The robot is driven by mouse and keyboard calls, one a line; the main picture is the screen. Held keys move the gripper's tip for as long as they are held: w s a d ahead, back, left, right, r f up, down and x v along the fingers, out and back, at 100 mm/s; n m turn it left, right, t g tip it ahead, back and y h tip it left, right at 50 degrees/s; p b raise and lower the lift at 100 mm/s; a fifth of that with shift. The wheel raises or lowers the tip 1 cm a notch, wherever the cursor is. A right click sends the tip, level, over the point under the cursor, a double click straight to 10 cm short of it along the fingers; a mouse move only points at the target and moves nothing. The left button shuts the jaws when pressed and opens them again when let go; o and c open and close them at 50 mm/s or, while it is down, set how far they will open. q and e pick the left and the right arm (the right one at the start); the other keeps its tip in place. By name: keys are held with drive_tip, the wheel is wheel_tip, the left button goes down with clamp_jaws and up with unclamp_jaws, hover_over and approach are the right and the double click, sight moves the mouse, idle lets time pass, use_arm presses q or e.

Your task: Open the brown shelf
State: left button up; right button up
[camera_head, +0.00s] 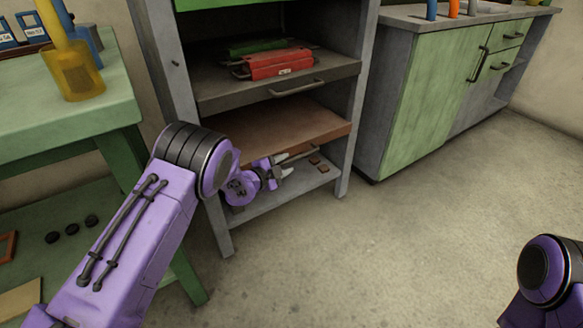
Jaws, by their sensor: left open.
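The brown shelf (265,128) is a flat brown board in the grey rack, below a grey shelf. Its front edge slopes up to the right in the head view. My left gripper (296,164) is open, just below and in front of the brown shelf's front edge. A thin grey bar shows beside its fingers; I cannot tell whether it is a handle or part of a finger, or whether anything touches. My left arm hides the shelf's left front part. My right gripper is out of view; only part of my right arm shows at the bottom right.
The grey shelf (225,93) above has a handle (297,88) and holds red and green tool boxes. Small brown blocks (319,163) lie on the rack's bottom board. A green table (95,118) stands left, a green cabinet (430,95) right. The floor ahead is clear.

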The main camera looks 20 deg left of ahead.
sight(289, 162)
use_arm(q)
drive_tip(key=b+x, duration=0.1)
drive_tip(key=x, duration=0.2)
drive_tip(key=shift+f, duration=0.2)
drive_tip(key=shift+w+d, duration=0.15)
drive_tip(key=shift+w, duration=0.3)
clamp_jaws()
drive_tip(key=shift+d, duration=0.1)
drive_tip(key=shift+s+r, duration=0.1)
drive_tip(key=shift+s, duration=0.05)
